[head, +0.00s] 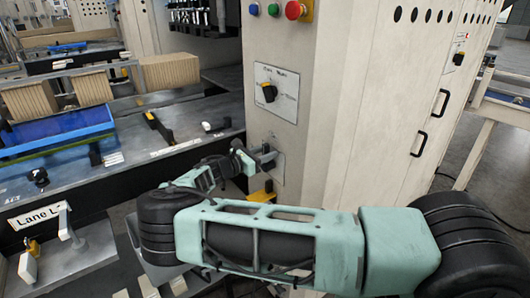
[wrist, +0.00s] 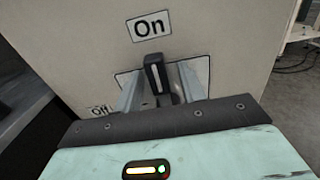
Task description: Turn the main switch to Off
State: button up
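The main switch (wrist: 154,74) is a black handle with a white line, on a light plate on the beige cabinet. Its handle points up toward the "On" label (wrist: 149,26). The "Off" label (wrist: 101,110) is to the lower left, partly hidden by my gripper. My gripper (wrist: 162,88) is open, with one grey finger on each side of the handle; a gap shows beside it, and I cannot tell if either finger touches. In the head view my gripper (head: 257,160) is at the cabinet's lower plate, and it hides most of the switch there.
Above on the cabinet are a black selector knob (head: 269,92) on a labelled plate and a red emergency button (head: 294,10) beside green and blue buttons. A yellow part (head: 263,194) sits just below my gripper. A conveyor table (head: 165,160) with brown stacks stands to the left.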

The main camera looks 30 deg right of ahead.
jog(key=shift+c, duration=0.3)
grip_shut()
jog(key=shift+w, duration=0.15)
jog(key=w+f+n+b, duration=0.5)
jog(key=n, duration=1.3)
jog(key=shift+w+f, duration=0.25)
jog(key=shift+f, duration=0.1)
jog(key=shift+a+f, duration=0.1)
jog(key=shift+o, duration=0.3)
grip_release()
